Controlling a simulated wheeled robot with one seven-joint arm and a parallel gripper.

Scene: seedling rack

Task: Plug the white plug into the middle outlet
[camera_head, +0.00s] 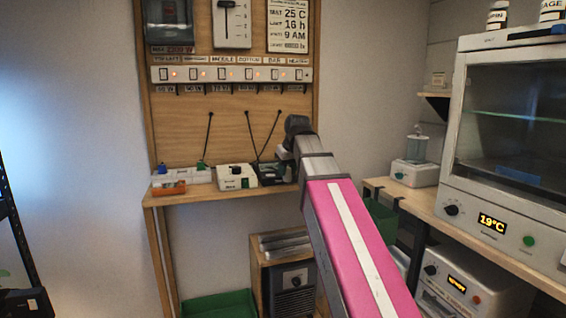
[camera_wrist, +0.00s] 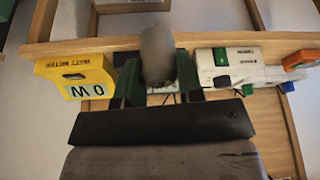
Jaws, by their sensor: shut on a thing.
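My gripper (camera_wrist: 158,85) shows in the wrist view with two dark green fingers closed in from both sides. They are shut on a grey, rounded, blurred thing (camera_wrist: 157,52). I cannot tell from its look whether this is the white plug. In the head view my arm reaches to the bench at the back, and its dark end hides what it holds. A white strip (camera_head: 205,176) with blue, green and orange pieces stands at the bench's left. I cannot make out which opening is the middle outlet.
A white box with a green switch (camera_head: 237,177) and a black box (camera_head: 268,174) stand beside my gripper. A yellow watt meter (camera_wrist: 80,70) reads 0 W. Black cords (camera_head: 209,130) hang before the wooden back panel (camera_head: 180,135). An incubator (camera_head: 450,165) stands right.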

